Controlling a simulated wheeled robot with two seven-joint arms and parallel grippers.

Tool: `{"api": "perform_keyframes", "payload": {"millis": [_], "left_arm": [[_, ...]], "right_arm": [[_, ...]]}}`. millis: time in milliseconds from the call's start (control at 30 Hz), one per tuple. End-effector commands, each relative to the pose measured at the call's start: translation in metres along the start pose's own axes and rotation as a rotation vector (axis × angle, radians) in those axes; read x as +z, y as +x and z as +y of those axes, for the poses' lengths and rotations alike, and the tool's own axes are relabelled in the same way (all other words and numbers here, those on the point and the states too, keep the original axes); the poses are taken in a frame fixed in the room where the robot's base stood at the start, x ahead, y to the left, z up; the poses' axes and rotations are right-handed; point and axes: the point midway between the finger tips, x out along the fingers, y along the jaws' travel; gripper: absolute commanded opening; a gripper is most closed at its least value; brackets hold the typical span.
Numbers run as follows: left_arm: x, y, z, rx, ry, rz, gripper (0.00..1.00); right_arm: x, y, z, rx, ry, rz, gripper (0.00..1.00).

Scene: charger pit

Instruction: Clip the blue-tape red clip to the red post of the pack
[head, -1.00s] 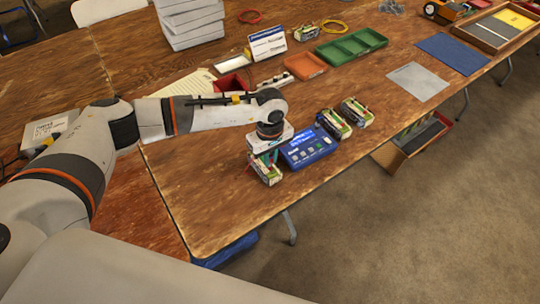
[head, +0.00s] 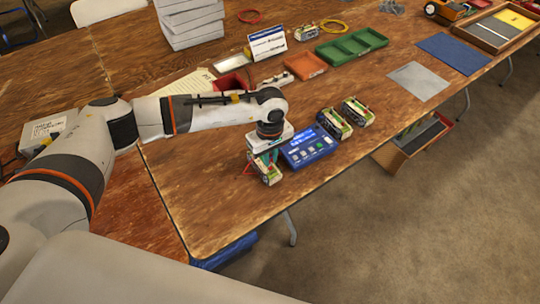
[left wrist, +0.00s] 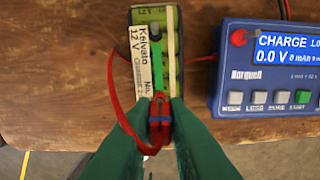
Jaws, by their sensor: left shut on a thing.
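My left gripper (left wrist: 160,125) is shut on the red clip with blue tape (left wrist: 160,118), at the near end of the pack. The pack (left wrist: 152,55) has a white label reading 12 V and pale and green strips; in the head view the pack (head: 268,172) lies under the gripper near the table's front edge. A red lead curves from the clip along the pack's left side. I cannot tell whether the clip's jaws are around the red post, as the clip and fingers cover that end. My right gripper is not in view.
The blue charger (left wrist: 270,75), reading CHARGE and 0.0 V, stands just right of the pack; it also shows in the head view (head: 308,148). Two more packs (head: 334,123) stand beyond it. An orange tray (head: 306,65) and a green tray (head: 352,46) lie farther back. Bare table lies in front.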

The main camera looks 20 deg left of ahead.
Motion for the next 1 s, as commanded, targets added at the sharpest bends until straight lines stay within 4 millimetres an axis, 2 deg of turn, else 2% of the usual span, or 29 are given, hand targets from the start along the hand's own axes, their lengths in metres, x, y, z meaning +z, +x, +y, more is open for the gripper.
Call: {"api": "perform_keyframes", "payload": {"millis": [367,400,533,1000], "left_arm": [[-0.0001,0.0000,0.0001,0.000,0.000,0.000,0.01],[-0.0001,0.0000,0.0001,0.000,0.000,0.000,0.17],[-0.0002,0.0000,0.0000,0.000,0.000,0.000,0.39],[-0.0003,0.0002,0.0001,0.000,0.000,0.001,0.39]], "right_arm": [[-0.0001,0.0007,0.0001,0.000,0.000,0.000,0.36],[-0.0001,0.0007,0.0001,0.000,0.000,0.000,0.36],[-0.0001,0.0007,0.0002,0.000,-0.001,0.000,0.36],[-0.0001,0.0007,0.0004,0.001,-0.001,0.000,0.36]]}}
